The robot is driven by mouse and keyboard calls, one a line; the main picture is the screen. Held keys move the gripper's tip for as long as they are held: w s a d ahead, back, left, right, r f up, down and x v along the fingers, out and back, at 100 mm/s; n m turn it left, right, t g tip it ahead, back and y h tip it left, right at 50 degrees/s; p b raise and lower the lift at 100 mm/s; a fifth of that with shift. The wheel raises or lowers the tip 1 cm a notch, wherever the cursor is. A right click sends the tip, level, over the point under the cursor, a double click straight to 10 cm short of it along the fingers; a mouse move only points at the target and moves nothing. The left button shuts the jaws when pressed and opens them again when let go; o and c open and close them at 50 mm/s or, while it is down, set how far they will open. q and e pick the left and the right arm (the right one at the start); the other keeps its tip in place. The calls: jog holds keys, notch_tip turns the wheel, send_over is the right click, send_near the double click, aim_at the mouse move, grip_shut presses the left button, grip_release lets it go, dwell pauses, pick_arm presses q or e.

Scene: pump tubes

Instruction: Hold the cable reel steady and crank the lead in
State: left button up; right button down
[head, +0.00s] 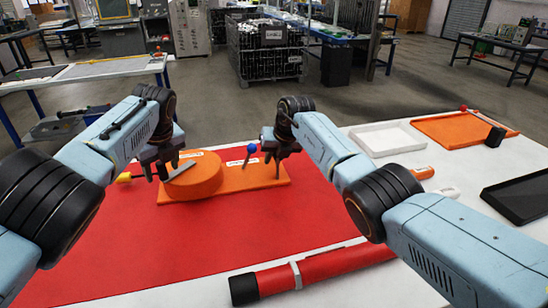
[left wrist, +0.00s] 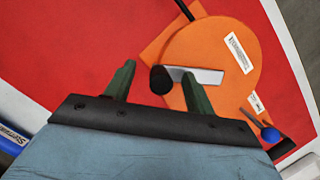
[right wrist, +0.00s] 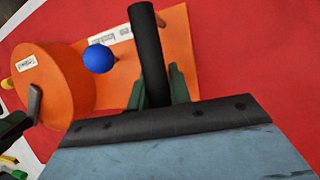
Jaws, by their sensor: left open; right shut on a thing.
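The cable reel is an orange drum (head: 193,180) on a flat orange base (head: 262,176), lying on a red mat. A grey crank arm (left wrist: 207,75) crosses the drum's top and carries a black knob (left wrist: 162,80). My left gripper (left wrist: 155,88) is open, with the knob between its fingers. My right gripper (right wrist: 157,90) is shut on a black post (right wrist: 148,45) at the right end of the base. A blue ball (head: 251,149) on a thin dark stalk stands between drum and post. A yellow piece (head: 124,178), perhaps the lead's end, lies left of the drum.
A red cylinder with a black end (head: 310,272) lies at the table's front edge. A white tray (head: 388,139), an orange tray (head: 455,130) and a black tray (head: 520,198) sit on the right. The front of the red mat (head: 165,245) is clear.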

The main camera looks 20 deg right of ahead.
pick_arm(q)
jog(key=shift+c, duration=0.4)
grip_shut()
jog(key=shift+f, duration=0.1)
jog(key=shift+s+a+f, duration=0.1)
jog(key=shift+f, duration=0.15)
jog(key=shift+w+a+f+m, duration=0.1)
jog(key=shift+w+a+m, duration=0.25)
jog(key=shift+m, duration=0.35)
jog(key=shift+r, duration=0.2)
jog(key=shift+o, duration=1.2)
grip_release()
jog(key=shift+w+r, duration=0.1)
jog(key=shift+r, duration=0.05)
